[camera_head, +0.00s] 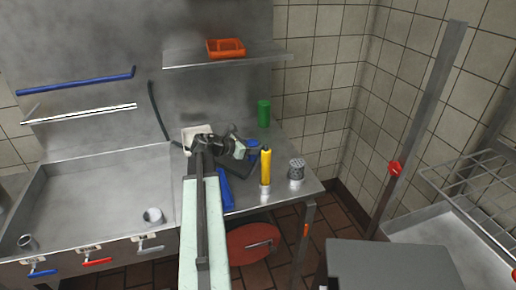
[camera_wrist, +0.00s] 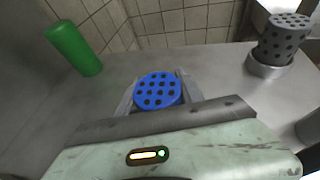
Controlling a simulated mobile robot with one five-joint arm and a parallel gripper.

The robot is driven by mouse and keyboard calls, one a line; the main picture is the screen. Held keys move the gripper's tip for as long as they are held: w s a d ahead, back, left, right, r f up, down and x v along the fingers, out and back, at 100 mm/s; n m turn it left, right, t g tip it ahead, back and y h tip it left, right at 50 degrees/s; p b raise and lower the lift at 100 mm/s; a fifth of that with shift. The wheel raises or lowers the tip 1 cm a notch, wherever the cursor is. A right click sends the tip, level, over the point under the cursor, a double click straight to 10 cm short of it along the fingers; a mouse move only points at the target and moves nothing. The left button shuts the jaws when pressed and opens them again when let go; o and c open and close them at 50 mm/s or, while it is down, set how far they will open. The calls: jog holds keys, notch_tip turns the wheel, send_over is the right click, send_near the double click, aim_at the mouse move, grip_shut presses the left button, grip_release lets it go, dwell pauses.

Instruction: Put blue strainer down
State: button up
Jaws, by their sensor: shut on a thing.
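The blue strainer (camera_wrist: 158,91) is a round blue piece with several dark holes. In the wrist view it sits between the two fingers of my gripper (camera_wrist: 158,95), which is shut on it. In the head view the blue strainer (camera_head: 253,149) shows partly beside my gripper (camera_head: 247,151), over the right part of the metal counter (camera_head: 290,204). The arm hides part of it. I cannot tell whether its underside touches the counter.
A green cylinder (camera_head: 264,113) stands behind the gripper. A yellow bottle (camera_head: 265,166) and a grey perforated shaker (camera_head: 296,170) stand to the right. A blue item (camera_head: 225,190) lies close to the arm. An orange tray (camera_head: 226,48) sits on the shelf (camera_head: 190,62) above. Bare counter lies around the strainer.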

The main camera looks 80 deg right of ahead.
jog(key=shift+f, duration=0.2)
jog(key=o, duration=1.4)
jog(key=shift+r, duration=0.1)
jog(key=shift+w+a+r, duration=0.1)
jog(key=shift+w+r, duration=0.05)
jog(key=shift+r, duration=0.2)
jog(key=p+v, duration=0.4)
jog(key=v, duration=0.6)
jog(key=shift+w+a+p, duration=0.2)
jog(key=shift+w+p, duration=0.1)
jog(key=shift+w+a+r, duration=0.1)
jog(key=shift+w+a, duration=0.2)
